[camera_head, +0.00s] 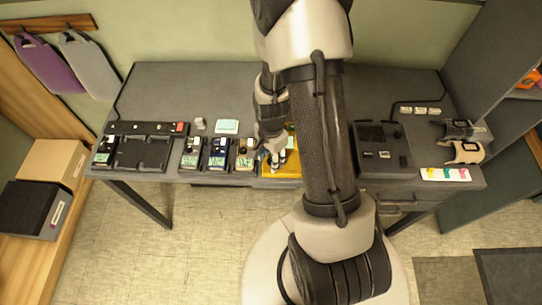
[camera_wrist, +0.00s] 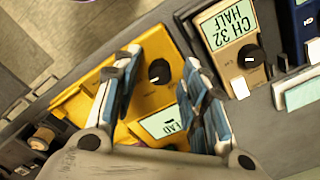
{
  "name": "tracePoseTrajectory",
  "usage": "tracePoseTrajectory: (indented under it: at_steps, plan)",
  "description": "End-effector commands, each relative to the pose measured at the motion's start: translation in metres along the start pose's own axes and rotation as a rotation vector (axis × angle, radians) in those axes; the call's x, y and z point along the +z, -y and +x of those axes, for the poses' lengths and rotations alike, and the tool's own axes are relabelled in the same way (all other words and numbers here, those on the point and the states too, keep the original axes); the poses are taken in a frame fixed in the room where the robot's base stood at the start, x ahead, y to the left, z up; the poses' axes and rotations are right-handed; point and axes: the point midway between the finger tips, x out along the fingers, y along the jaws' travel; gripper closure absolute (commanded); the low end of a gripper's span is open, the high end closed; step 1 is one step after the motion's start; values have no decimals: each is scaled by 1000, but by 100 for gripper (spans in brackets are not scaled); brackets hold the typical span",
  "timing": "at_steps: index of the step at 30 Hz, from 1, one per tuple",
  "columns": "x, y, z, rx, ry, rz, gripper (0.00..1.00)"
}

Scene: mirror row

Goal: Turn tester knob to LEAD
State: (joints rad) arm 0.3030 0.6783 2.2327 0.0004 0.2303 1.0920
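The yellow tester (camera_wrist: 90,105) lies below my gripper in the wrist view; it also shows in the head view (camera_head: 290,170), partly hidden by my arm. Its black knob (camera_wrist: 160,71) has a small white mark on its lower left in the picture. The tester's display (camera_wrist: 160,121) shows letters that look like "EAD", with the rest hidden by a finger. My gripper (camera_wrist: 162,60) is open, with one finger on each side of the knob and gaps visible between fingers and knob. I cannot tell how high the fingertips are above the panel.
A tan unit (camera_wrist: 232,40) reading "CH 32 HALF" stands close beside the tester, with a dark blue unit (camera_wrist: 304,25) beyond. A black box (camera_head: 383,145) sits to the right on the dark desk (camera_head: 180,85). The back of the desk is mostly clear.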

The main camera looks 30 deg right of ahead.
Motion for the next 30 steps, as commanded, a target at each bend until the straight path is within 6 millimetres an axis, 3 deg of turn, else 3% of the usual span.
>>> tracePoseTrajectory:
  at_steps: [11, 24, 30]
  plan:
    - [0, 1, -7, -2, -1, -1, 59]
    - [-1, 1, -92, -5, -3, -1, 59]
    - [0, 0, -116, -2, -1, -1, 59]
